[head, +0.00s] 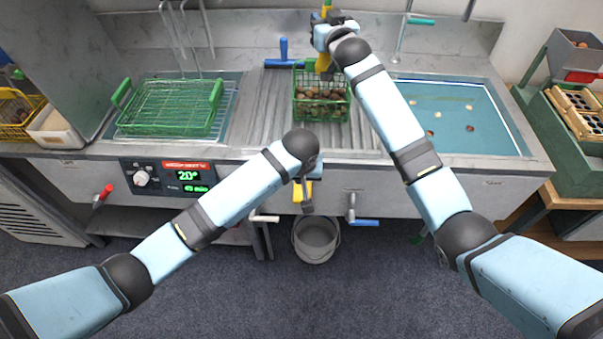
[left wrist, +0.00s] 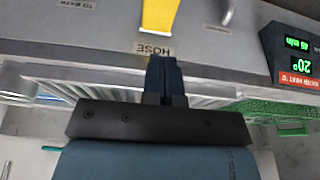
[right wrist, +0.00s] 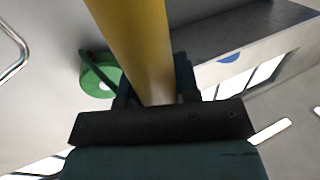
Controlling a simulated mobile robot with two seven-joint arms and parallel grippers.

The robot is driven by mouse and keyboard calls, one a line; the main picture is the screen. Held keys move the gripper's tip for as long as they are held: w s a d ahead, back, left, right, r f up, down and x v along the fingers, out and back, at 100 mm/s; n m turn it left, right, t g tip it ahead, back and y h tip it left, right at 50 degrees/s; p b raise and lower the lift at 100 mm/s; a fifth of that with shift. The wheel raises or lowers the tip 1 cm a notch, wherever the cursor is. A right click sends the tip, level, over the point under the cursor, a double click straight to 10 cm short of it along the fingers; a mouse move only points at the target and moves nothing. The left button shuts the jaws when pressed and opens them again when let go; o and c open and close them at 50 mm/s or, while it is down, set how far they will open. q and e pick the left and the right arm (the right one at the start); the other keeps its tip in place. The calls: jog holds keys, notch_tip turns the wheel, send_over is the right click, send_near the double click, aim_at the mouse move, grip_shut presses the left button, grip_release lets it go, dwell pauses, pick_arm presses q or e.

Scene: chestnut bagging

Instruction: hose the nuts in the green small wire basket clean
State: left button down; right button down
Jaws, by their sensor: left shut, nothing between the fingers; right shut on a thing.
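The green small wire basket (head: 297,110) stands on the ribbed drainboard, with several brown nuts (head: 322,94) in it. My right gripper (head: 325,48) is shut on a yellow hose wand (head: 323,63), upright at the basket's back edge; the wand also fills the middle of the right wrist view (right wrist: 135,45). No water shows clearly. My left gripper (head: 306,205) is shut and empty at the sink's front. A yellow lever (left wrist: 160,15) is just beyond its fingertips, by a label reading HOSE (left wrist: 153,49); contact cannot be told.
A large green wire basket (head: 170,105) sits over the left basin. The right basin (head: 450,105) holds water and a few loose nuts. A white lever (head: 265,218) and a blue lever (head: 364,222) flank my left gripper. A grey bucket (head: 317,240) stands on the floor.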

aim_at(302, 198)
pick_arm(q)
jog(key=x, duration=0.7)
jog(key=s+x, duration=0.1)
jog(key=x, duration=0.2)
jog(key=shift+f, duration=0.3)
jog(key=shift+s+f+t, duration=0.35)
jog(key=shift+f+t, duration=0.25)
jog(key=shift+t, duration=0.2)
jog(key=shift+s+f+t, duration=0.2)
jog(key=shift+f+t, duration=0.45)
jog(key=shift+t, duration=0.45)
jog(key=shift+f, duration=0.45)
